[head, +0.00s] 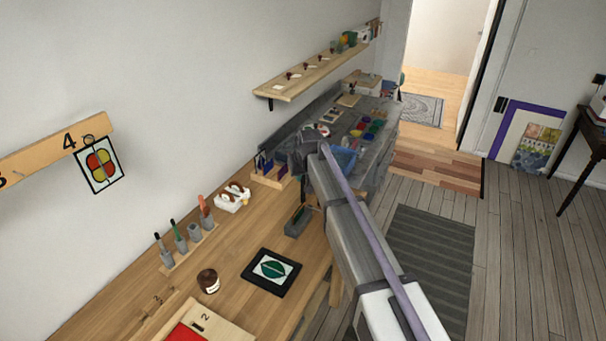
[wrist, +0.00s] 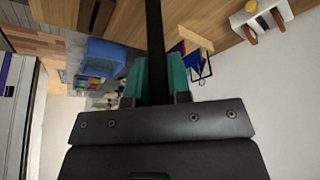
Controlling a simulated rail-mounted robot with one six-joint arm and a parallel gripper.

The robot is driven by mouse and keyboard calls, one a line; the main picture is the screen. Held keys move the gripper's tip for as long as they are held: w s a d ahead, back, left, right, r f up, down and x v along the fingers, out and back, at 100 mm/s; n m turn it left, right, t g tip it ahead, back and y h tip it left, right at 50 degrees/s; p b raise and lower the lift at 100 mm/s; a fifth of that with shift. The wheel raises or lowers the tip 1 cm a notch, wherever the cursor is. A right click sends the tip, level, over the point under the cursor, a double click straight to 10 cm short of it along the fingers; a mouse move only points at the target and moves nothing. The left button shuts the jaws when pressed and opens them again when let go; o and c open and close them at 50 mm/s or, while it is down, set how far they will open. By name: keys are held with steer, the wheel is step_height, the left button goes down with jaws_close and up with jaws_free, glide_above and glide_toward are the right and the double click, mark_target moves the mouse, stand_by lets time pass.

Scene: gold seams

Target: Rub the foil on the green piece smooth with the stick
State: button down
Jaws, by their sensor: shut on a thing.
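The green piece (head: 272,269) is a dark green leaf shape on a white card in a black frame, flat on the wooden bench in the head view. In the wrist view my gripper (wrist: 160,80) has teal fingers shut on a long dark stick (wrist: 153,28), which runs up out of the picture. The fingers hide the gripped part of the stick, and its tip is not seen. In the head view my arm reaches over the bench beyond the framed piece; the stick cannot be made out there. Whether foil lies on the green piece is too small to tell.
A rack of cups (head: 188,245) holds several handled tools; one cup shows no handle. A brown jar (head: 208,281) stands left of the frame. A dark narrow box (head: 299,220), a white two-roll holder (head: 233,196) and a blue-slotted rack (head: 268,178) stand farther back.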

steer(key=s+a, duration=0.2)
steer(key=s, duration=0.4)
steer(key=shift+s+a+r, duration=0.15)
steer(key=shift+s+a, duration=0.1)
steer(key=shift+a, duration=0.15)
steer(key=shift+f, duration=0.35)
stand_by(1.1)
steer(key=shift+w+d, duration=0.25)
steer(key=shift+w, duration=0.3)
steer(key=shift+w+d, duration=0.25)
steer(key=shift+w, duration=0.3)
steer(key=shift+w, duration=0.15)
steer(key=shift+w+d, duration=1)
steer(key=shift+w, duration=1.3)
steer(key=s+a, duration=0.3)
steer(key=s, duration=0.4)
stand_by(0.6)
